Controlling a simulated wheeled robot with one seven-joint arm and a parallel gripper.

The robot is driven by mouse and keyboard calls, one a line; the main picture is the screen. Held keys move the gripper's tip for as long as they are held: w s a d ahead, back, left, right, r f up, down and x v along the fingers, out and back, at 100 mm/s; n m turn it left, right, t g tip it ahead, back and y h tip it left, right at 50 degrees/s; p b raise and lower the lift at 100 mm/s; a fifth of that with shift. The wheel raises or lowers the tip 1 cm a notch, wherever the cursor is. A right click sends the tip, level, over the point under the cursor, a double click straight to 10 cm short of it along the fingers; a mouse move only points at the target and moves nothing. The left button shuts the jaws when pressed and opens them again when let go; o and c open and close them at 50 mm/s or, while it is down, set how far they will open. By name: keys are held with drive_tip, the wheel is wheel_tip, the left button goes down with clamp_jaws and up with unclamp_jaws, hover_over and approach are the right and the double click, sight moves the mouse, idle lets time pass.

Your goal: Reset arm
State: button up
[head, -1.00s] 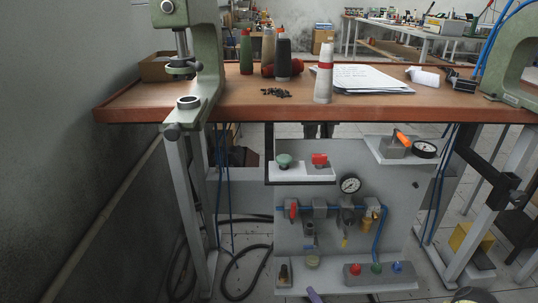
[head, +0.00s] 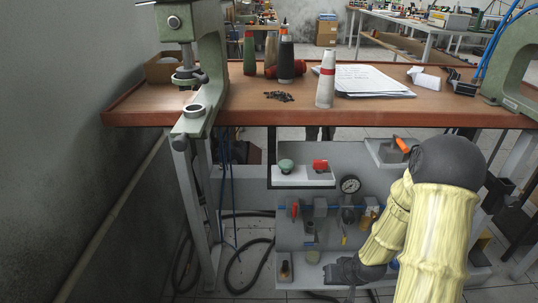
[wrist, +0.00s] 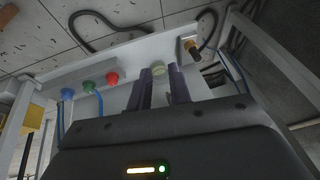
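My arm, in a pale yellow cover, reaches into the right half of the head view and bends down and left in front of the lower panel. My gripper (wrist: 161,76) shows two purple fingers in the wrist view, spaced apart with nothing held between them.
The wooden table (head: 240,112) overhangs above. Black hoses (head: 247,265) lie on the floor.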

drive_tip(key=s+a+r+g+h+p, duration=0.15)
drive_tip(key=s+r, duration=0.35)
drive_tip(key=r, duration=0.6)
drive_tip(key=s+a+r+h+p, duration=0.15)
drive_tip(key=s+r, duration=0.35)
drive_tip(key=r, duration=0.5)
wheel_tip(320, 180, up, 37)
drive_tip(key=p, duration=3.8)
drive_tip(key=shift+a+y, duration=0.3)
drive_tip(key=shift+y, duration=0.1)
